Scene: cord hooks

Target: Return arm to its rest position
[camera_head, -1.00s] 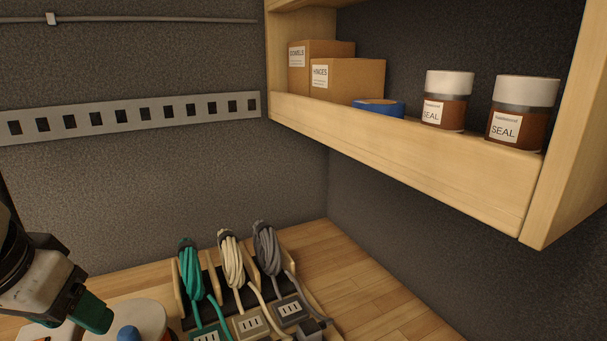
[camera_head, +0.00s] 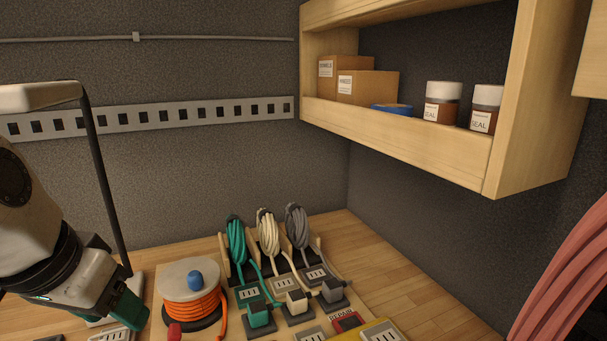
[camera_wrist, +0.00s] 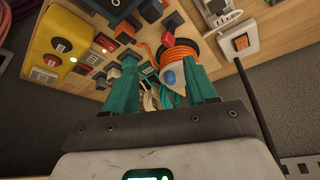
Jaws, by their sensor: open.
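My gripper (camera_wrist: 164,88) shows in the wrist view with its two green fingers spread apart and nothing held between them. In the head view my arm comes in from the left, and the green gripper end (camera_head: 128,308) hangs at the lower left, left of the orange cord reel (camera_head: 190,306). Green (camera_head: 236,242), cream (camera_head: 268,233) and grey (camera_head: 297,226) coiled cords hang on the hooks of a wooden rack, each with a plug in front. They stand apart from my gripper.
A wooden shelf (camera_head: 400,132) with boxes and jars hangs at the upper right. A pale lamp (camera_head: 40,96) on a dark post stands behind my arm. A yellow box (camera_wrist: 62,46) shows in the wrist view. Pink cord (camera_head: 570,275) hangs at the right edge. Bare bench lies right of the rack.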

